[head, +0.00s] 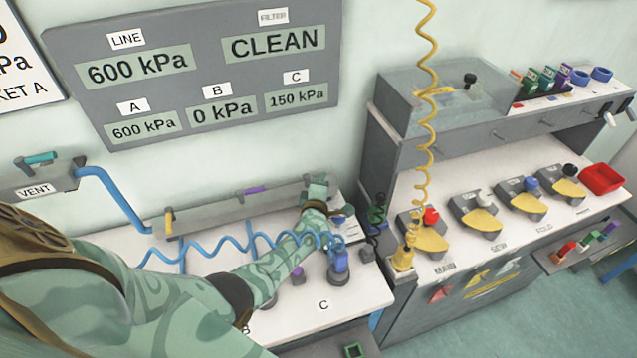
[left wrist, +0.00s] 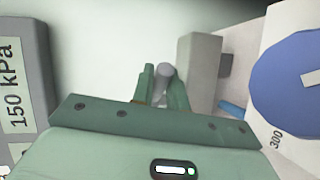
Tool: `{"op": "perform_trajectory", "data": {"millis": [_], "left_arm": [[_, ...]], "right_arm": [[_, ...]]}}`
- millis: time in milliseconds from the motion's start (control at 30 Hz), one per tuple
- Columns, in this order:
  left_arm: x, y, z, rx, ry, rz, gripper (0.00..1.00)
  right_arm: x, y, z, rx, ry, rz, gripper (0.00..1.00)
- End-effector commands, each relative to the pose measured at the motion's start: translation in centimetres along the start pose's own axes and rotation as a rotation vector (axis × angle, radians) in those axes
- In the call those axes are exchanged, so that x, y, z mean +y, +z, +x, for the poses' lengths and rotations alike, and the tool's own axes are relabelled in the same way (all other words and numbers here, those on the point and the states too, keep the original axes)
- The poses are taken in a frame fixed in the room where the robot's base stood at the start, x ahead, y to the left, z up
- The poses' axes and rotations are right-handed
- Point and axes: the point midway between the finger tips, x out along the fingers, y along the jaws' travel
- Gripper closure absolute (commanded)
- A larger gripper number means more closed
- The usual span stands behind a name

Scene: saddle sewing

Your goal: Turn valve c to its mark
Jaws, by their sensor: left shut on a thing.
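My left gripper (head: 317,190) is at the right end of the long grey manifold (head: 215,215) against the wall, at the C position. In the left wrist view my left gripper (left wrist: 163,88) is shut on a grey rounded handle (left wrist: 165,71), which I take as valve c's handle. The gripper hides this handle in the head view. The mark for valve c cannot be made out. The C display (head: 297,97) reads 150 kPa. A blue round dial (left wrist: 295,85) with "300" beside it shows at the right of the wrist view. My right gripper is not in view.
A yellow handle (head: 168,221) and a purple handle (head: 253,190) sit further left on the manifold. Coiled blue hoses (head: 200,252) lie in front, near my left arm. A blue fitting (head: 339,263) stands above the C label. A yellow coiled hose (head: 424,120) hangs to the right.

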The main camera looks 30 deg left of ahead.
Motion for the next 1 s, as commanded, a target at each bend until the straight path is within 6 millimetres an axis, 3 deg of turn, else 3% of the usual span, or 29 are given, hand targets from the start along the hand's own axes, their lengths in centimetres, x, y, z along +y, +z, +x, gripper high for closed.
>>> {"op": "perform_trajectory", "data": {"millis": [700,733,1000], "left_arm": [[-0.17,0.03,0.25,0.075,-0.01,-0.013,1.0],[-0.17,0.02,0.25,0.075,-0.009,-0.013,0.76],[-0.03,0.03,0.3,0.075,-0.007,-0.013,0.76]], "right_arm": [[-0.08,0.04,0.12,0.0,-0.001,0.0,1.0],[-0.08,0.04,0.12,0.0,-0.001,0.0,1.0],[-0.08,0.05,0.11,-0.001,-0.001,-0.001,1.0]]}}
